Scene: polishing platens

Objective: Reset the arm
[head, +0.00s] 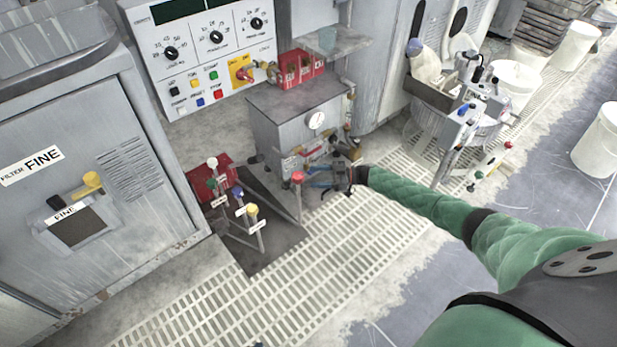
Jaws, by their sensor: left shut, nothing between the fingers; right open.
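My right arm, in a green quilted sleeve, reaches in from the right of the head view. My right gripper (338,180) is open, in front of the lower part of a grey metal box (292,118) with a round gauge (316,120). A red-knobbed lever (298,178) stands just left of the gripper, apart from it as far as I can tell. Blue parts (318,174) by the fingers are partly hidden. I cannot tell whether the fingers touch anything. My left gripper is not in view.
Levers with white, green, blue and yellow knobs (252,210) stand left on a dark plate. A control panel (205,50) is behind, a FINE filter cabinet (80,180) at left. A cluttered cart (450,105) and white buckets (517,82) stand right. The slatted floor (300,270) is clear.

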